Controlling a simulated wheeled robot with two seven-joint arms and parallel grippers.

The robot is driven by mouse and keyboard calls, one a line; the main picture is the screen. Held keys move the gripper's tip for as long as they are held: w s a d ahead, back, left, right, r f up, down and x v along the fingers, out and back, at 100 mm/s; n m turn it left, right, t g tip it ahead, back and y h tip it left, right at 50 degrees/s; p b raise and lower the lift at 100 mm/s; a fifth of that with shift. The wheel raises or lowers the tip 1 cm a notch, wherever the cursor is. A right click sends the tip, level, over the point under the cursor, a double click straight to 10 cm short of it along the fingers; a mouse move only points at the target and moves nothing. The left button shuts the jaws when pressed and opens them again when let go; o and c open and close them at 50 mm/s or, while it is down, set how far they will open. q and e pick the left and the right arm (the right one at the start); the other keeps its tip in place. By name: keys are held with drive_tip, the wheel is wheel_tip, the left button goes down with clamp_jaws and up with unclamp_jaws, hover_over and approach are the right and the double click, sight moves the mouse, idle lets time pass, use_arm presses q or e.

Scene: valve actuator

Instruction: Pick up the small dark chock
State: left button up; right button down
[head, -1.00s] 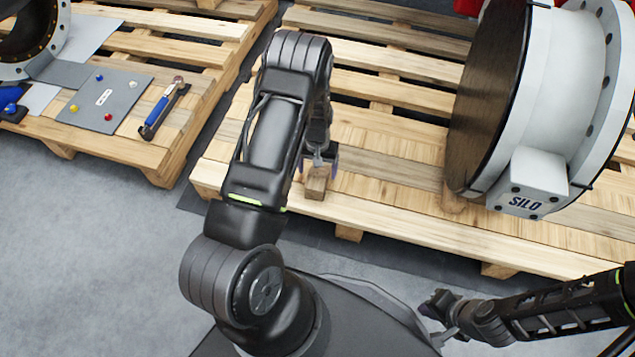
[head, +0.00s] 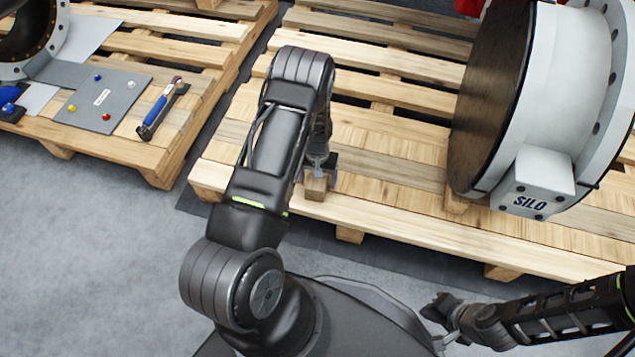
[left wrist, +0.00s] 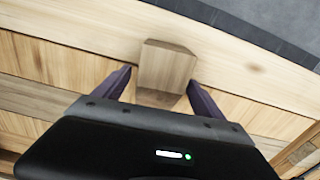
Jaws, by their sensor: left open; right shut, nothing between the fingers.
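The small chock (head: 316,187), a brownish wooden block darker than the boards, sits near the front edge of the right pallet. In the left wrist view the chock (left wrist: 166,66) lies between and slightly beyond the fingertips. My left gripper (head: 319,171) is open and points down over it, one finger on either side; in the left wrist view the gripper (left wrist: 159,79) shows a gap beside the chock on the right, and contact on the left cannot be told. My right gripper (head: 438,308) is shut and empty, low at the right, away from the chock.
A large white flanged cylinder marked SILO (head: 545,170) rests on the right pallet (head: 400,218). The left pallet (head: 150,160) carries a grey plate (head: 104,98) with coloured knobs and a blue-handled tool (head: 160,108). Grey floor separates the pallets and my base.

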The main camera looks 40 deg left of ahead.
use_arm(q)
drive_tip(key=c, duration=1.7)
wheel_tip(320, 180, up, 9)
drive_tip(key=p, duration=0.3)
drive_tip(key=shift+r+p, duration=0.3)
drive_tip(key=shift+r, duration=0.25)
